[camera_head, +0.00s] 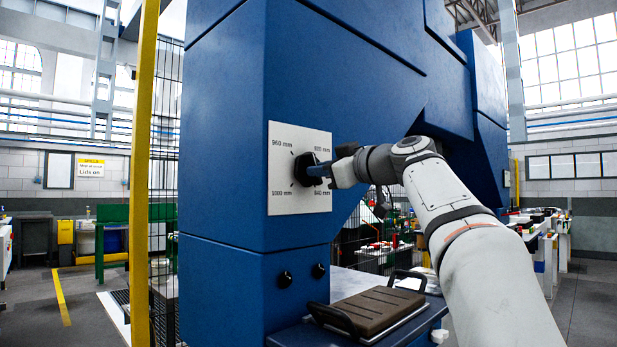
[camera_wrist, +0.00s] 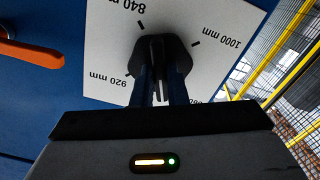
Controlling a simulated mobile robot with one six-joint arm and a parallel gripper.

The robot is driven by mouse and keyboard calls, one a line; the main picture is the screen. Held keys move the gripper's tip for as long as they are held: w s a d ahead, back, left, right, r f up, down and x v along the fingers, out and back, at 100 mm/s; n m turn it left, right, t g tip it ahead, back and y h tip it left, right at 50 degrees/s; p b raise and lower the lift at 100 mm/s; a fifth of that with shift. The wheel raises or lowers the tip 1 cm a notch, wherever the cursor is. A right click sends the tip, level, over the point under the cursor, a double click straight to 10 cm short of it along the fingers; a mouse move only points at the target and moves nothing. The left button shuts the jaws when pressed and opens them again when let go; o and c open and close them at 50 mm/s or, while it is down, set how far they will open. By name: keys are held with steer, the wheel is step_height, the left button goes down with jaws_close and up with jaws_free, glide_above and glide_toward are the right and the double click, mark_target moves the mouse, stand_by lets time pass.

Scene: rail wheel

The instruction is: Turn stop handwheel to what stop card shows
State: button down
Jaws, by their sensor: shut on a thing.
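The stop handwheel (camera_head: 302,168) is a black knob on a white dial plate (camera_head: 295,205) on the blue machine's front. The plate reads 960 mm at upper left, what looks like 920 mm at upper right, 1000 mm at lower left and 840 mm at lower right. My gripper (camera_head: 318,171) reaches in from the right and is shut on the knob. In the wrist view the knob (camera_wrist: 163,50) sits between my fingers (camera_wrist: 162,90), with the plate (camera_wrist: 215,22) upside down. I cannot tell which mark the knob points to. I see no readable stop card.
A brown slab (camera_head: 370,309) with black handles lies on the machine's bed below. Two small black knobs (camera_head: 285,279) sit under the dial. A yellow post (camera_head: 141,150) stands at left. An orange bar (camera_wrist: 30,52) shows beside the plate. A spills sign (camera_head: 90,168) hangs far behind.

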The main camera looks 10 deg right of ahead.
steer(key=shift+n, duration=0.3)
steer(key=n+b, duration=0.3)
steer(key=shift+n, duration=0.4)
steer(key=c, duration=1.3)
jaws_free()
steer(key=b+v, duration=0.3)
steer(key=v, duration=0.4)
